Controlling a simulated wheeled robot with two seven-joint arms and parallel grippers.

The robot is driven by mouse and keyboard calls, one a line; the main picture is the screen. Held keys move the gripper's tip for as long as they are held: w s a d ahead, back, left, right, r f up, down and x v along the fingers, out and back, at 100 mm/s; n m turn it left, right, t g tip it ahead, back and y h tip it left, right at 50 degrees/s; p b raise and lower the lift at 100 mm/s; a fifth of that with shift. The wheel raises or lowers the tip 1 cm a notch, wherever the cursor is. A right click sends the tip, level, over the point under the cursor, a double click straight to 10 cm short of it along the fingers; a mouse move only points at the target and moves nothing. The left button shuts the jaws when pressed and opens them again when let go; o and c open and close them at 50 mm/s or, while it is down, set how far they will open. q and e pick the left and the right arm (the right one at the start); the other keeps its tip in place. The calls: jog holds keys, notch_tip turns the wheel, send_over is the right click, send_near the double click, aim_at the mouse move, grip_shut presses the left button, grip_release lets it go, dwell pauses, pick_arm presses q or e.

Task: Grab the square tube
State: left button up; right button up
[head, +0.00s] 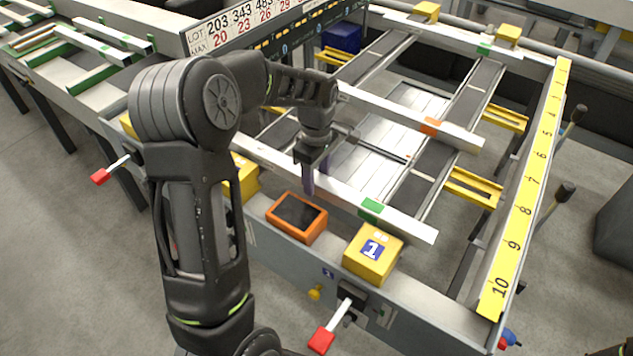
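A long pale square tube (345,193) with a green label (371,207) lies along the near side of the runout table. A second pale tube (395,115) with an orange label (429,126) lies farther back. A third (460,39) with a green label lies at the far side. My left gripper (316,171) points down over the nearest tube, left of its green label. Its two fingers look apart, one on the near side of the tube and one on the far side. Contact with the tube cannot be told. My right gripper is not in view.
A red-tipped lever (322,340) sticks out below. A yellow numbered scale (525,195) runs along the right edge. A sign board (245,25) stands behind my arm.

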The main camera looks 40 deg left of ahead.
pick_arm(q)
grip_shut()
dwell(1.0)
